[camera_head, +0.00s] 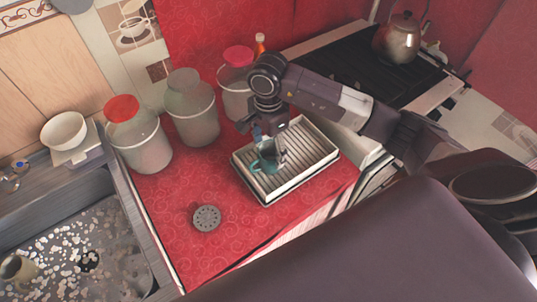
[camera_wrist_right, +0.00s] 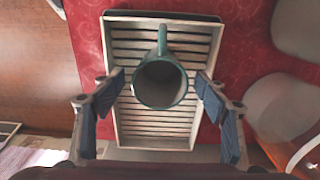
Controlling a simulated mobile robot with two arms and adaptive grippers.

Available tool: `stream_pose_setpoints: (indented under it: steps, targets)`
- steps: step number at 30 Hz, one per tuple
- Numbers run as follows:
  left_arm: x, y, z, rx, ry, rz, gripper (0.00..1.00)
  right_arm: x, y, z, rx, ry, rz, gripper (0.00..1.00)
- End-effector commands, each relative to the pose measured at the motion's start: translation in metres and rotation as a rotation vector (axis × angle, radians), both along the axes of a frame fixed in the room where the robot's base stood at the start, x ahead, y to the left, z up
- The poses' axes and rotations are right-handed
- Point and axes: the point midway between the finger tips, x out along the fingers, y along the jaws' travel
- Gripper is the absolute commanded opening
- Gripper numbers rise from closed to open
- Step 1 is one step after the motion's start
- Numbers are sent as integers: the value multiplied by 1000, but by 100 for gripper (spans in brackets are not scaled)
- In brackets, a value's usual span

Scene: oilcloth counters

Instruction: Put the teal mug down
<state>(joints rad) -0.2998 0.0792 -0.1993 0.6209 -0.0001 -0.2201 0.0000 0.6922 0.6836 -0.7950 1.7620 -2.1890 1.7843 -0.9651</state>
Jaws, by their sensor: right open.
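The teal mug (camera_head: 265,162) stands on a white slatted tray (camera_head: 318,176) on the red counter. The right wrist view shows the mug (camera_wrist_right: 160,84) from above, upright on the slats, with its handle pointing to the top of the picture. My right gripper (camera_head: 262,145) is just over the mug and partly covers it in the head view. In the right wrist view its two fingers (camera_wrist_right: 161,95) are spread on either side of the mug, with a gap at each side. My left gripper is not in view.
Several lidded canisters (camera_head: 192,112) stand behind and left of the tray. A round grey strainer (camera_head: 206,218) lies on bare red counter in front. A sink (camera_head: 85,250) is at the left; a kettle (camera_head: 398,40) stands on the dark stove (camera_head: 360,75) at the back right.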

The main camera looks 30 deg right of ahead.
Motion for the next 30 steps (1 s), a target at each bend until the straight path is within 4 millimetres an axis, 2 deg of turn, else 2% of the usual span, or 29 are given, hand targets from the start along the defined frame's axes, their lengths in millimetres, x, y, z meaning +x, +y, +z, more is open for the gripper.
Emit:
stream_pose_setpoints:
  steps: [1, 6, 12, 18, 30]
  targets:
    - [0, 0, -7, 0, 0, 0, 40, 3, -1, 10, -1, -8, 1, 67]
    - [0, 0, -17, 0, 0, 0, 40, 2, -1, 47, -1, -7, 0, 67]
    - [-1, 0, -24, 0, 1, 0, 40, 1, 0, 78, -1, -3, -1, 67]
    - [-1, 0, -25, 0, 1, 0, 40, 0, -1, 89, 0, 0, -1, 67]
    - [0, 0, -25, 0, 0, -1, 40, 0, 2, 88, 7, 0, 0, 67]
